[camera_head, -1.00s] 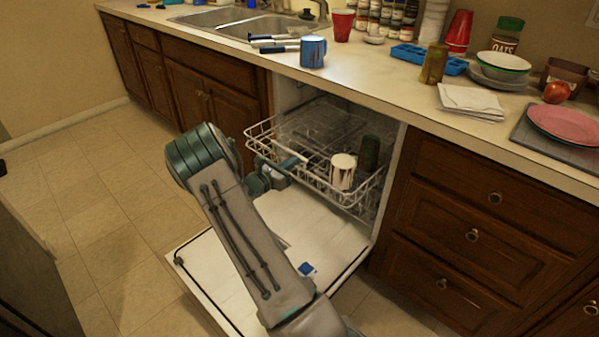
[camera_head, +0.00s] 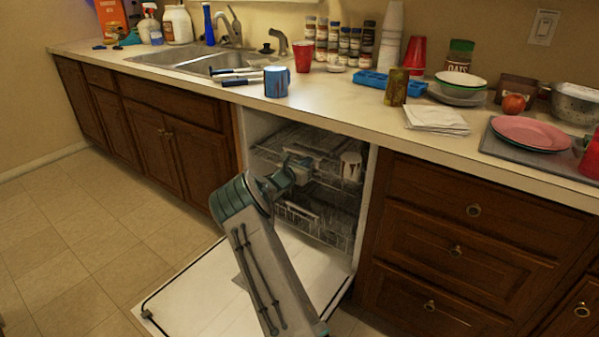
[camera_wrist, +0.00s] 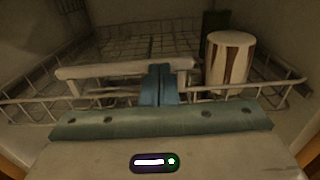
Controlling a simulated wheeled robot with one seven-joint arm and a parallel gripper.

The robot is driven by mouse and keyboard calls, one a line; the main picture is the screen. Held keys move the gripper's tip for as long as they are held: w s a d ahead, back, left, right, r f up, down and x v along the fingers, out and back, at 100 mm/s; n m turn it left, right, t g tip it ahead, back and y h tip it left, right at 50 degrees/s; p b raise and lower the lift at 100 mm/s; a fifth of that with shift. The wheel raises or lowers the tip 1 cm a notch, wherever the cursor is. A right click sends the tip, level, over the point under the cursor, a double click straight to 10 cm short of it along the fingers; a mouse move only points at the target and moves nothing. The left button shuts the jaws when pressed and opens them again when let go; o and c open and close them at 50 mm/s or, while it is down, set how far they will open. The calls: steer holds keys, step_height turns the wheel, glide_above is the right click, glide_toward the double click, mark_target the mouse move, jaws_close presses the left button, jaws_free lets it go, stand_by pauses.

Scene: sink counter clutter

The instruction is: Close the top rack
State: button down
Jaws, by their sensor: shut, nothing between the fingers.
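The top rack (camera_head: 318,150) of the dishwasher is now mostly inside the cavity under the counter, its front edge near the opening. In the wrist view its white wire front (camera_wrist: 110,73) spans the picture just beyond my gripper. A white cup with dark reddish stripes (camera_head: 350,167) stands in the rack at the right; it shows larger in the wrist view (camera_wrist: 230,60). My gripper (camera_wrist: 160,84) is shut, its fingertips at the middle of the rack's front bar, with nothing held. In the head view my arm partly hides the rack's left front.
The dishwasher door (camera_head: 200,293) lies open and low, under my arm. A lower rack (camera_head: 315,218) sits inside the cavity. The counter above holds a blue mug (camera_head: 276,82), a napkin stack (camera_head: 436,119) and other clutter. Open floor lies to the left.

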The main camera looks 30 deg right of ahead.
steer(key=shift+w+d+r, duration=0.2)
steer(key=shift+d+r, duration=0.05)
steer(key=shift+d, duration=0.3)
steer(key=shift+d+r, duration=0.15)
steer(key=p+v, duration=0.1)
steer(key=v, duration=1.3)
steer(key=shift+a+f+p, duration=0.3)
steer(key=shift+f+p, duration=0.05)
